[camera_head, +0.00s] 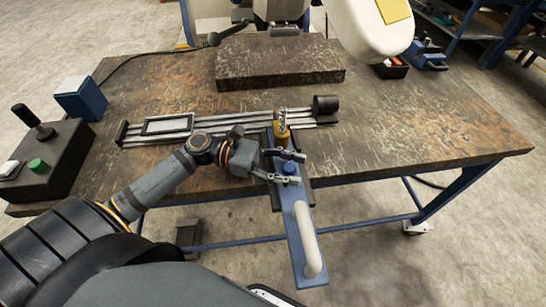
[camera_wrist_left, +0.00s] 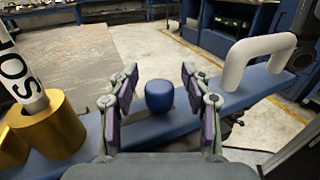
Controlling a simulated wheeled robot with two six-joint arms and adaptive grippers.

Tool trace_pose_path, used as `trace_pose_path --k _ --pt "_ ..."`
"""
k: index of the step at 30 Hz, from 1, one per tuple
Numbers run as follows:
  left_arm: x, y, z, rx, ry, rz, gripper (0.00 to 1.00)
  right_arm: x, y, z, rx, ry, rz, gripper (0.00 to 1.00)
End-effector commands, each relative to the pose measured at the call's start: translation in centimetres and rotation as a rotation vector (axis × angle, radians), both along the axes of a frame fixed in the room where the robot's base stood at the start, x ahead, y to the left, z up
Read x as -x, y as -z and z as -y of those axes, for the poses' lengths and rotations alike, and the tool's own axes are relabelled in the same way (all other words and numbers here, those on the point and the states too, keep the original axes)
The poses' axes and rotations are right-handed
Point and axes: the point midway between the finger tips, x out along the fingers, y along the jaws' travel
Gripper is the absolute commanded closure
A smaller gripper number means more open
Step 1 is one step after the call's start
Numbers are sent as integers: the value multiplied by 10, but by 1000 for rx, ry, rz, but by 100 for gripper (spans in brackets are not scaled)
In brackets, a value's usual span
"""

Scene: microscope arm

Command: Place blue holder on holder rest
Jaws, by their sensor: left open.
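The blue holder (camera_head: 297,240) is a long blue bar with a white handle (camera_head: 307,238) and a round blue knob (camera_head: 290,168). It lies across the table's front edge, with its handle end jutting out past the edge. My left gripper (camera_head: 296,168) is open, with its fingers on either side of the knob. In the left wrist view the knob (camera_wrist_left: 159,96) stands between the spread fingers, with gaps visible. The white handle (camera_wrist_left: 262,60) is to the right there. I cannot tell which part is the holder rest. My right gripper is not in view.
A brass piece (camera_head: 281,130) stands at the bar's far end, beside a metal rail assembly (camera_head: 220,125). A dark slab (camera_head: 280,62) lies behind. A control box (camera_head: 45,160) and a blue block (camera_head: 82,98) stand at left.

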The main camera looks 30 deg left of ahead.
Motion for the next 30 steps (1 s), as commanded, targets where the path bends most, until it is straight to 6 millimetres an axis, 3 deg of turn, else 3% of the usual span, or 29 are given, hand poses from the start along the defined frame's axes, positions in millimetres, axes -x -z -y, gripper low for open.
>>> trace_pose_path --k 1,3,9,15,30 --pt "2 -2 -8 -8 1 -6 51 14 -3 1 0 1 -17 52" --pt "4 -4 -22 -11 0 -8 51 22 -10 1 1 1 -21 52" --pt "13 -7 -72 -7 -4 -7 51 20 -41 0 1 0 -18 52" --pt "19 -3 -102 -2 -4 -4 51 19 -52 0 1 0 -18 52" --pt "21 -1 -109 0 -2 0 51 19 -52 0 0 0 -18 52"
